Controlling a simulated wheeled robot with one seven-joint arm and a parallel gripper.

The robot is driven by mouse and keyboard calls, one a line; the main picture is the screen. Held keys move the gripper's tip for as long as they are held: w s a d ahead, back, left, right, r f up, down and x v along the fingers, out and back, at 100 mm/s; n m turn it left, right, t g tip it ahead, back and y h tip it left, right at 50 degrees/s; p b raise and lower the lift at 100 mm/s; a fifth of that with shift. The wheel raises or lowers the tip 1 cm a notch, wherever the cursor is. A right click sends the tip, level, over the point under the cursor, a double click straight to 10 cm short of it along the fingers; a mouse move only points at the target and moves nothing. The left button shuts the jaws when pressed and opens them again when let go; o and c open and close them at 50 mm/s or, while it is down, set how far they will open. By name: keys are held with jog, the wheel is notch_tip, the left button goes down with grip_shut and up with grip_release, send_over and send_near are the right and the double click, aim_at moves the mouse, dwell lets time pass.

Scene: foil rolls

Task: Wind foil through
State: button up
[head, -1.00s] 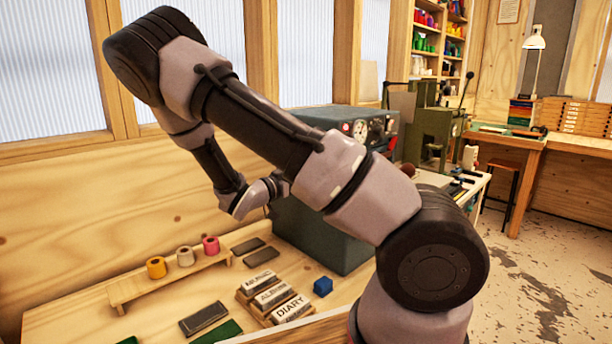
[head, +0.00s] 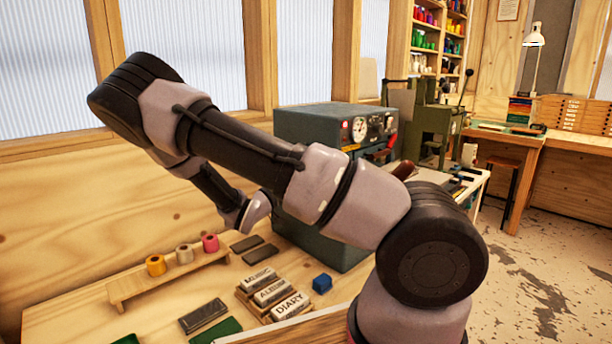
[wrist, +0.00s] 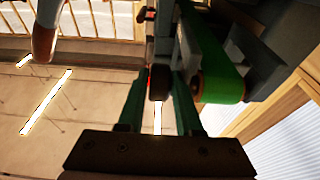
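The grey-blue machine (head: 310,122) stands on the bench behind my arm, with a gauge and a red part on its front. In the wrist view a wide green foil roll (wrist: 222,88) is mounted on dark machine parts, right of my fingers. My gripper (wrist: 160,80) points up at the machine from below. Its two green fingers are apart, with a dark round knob-like part (wrist: 159,84) in line with the gap. I cannot tell whether the fingers touch it. In the head view the gripper is hidden behind my arm and the machine.
A low wooden rack holds yellow (head: 156,265), pale (head: 184,254) and pink (head: 210,243) rolls. A green press (head: 432,130) stands beyond the machine.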

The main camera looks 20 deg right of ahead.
jog(key=shift+o, duration=1.2)
jog(key=v, duration=1)
jog(key=shift+s+a+f, duration=0.15)
jog(key=shift+a, duration=0.2)
